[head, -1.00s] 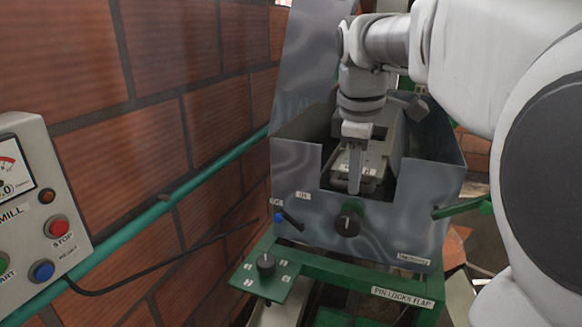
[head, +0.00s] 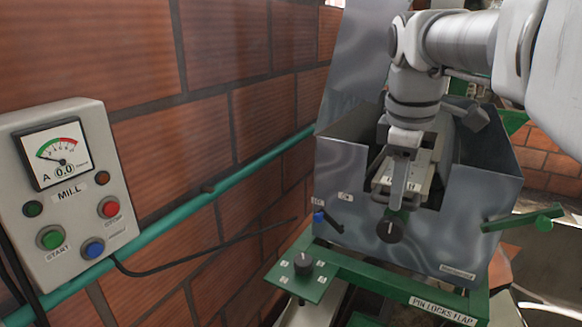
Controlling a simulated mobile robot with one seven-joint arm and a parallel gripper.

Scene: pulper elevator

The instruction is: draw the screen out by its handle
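A light grey drawer-like part (head: 428,164), which looks like the screen, sits inside the notch of the grey metal housing (head: 465,215). Small white labels show on its near end. My gripper (head: 398,195) points down at this near end, just inside the notch. One finger shows in front of the part. The other finger is hidden, and I cannot make out the screen's handle or whether the gripper touches it.
A dark knob (head: 390,229) and a blue-tipped lever (head: 320,217) are on the housing front. A green lever (head: 525,217) sticks out at right. A green frame (head: 400,284) runs below. The mill control box (head: 75,190) hangs on the brick wall at left.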

